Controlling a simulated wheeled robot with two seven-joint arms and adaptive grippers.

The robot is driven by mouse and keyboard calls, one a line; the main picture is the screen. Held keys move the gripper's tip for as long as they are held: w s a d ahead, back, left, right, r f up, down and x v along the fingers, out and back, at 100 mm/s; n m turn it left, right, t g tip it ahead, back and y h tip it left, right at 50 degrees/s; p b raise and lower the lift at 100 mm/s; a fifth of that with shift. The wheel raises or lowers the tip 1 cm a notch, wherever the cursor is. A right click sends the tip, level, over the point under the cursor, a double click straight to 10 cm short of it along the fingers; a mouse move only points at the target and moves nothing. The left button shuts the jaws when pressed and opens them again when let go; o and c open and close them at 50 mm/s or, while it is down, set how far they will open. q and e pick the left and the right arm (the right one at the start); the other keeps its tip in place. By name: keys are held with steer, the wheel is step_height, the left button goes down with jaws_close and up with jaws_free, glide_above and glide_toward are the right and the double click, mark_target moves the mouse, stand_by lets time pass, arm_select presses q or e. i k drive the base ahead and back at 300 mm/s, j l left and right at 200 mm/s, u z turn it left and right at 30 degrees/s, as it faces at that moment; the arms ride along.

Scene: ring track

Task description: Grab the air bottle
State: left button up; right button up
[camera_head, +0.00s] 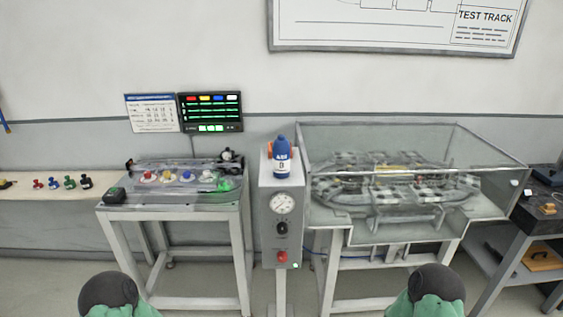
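A small blue bottle with a white band and the mark "AIR" or similar (281,157) stands upright on top of a narrow grey pedestal (282,245) near the middle of the view. The pedestal's front carries a round gauge, a black knob and a red button. An orange part shows beside the bottle's upper left. Two dark rounded ends with green parts at the bottom left and bottom right are mine. Neither gripper's fingers show, and nothing of mine is near the bottle.
A glass-walled case (400,225) with a checkered track stands right of the pedestal. A table (170,207) with coloured knobs stands on its left. A long bench (40,187) with small coloured pieces runs along the left wall. A dark cart (545,200) is at far right.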

mark_target(280, 145)
steer(key=i+j+z, duration=0.1)
steer(key=i+j, duration=0.15)
steer(key=i+j+z, duration=0.15)
steer(key=j, duration=0.3)
steer(key=i+j+z, duration=0.1)
steer(key=i+j, duration=0.15)
steer(key=j, duration=0.1)
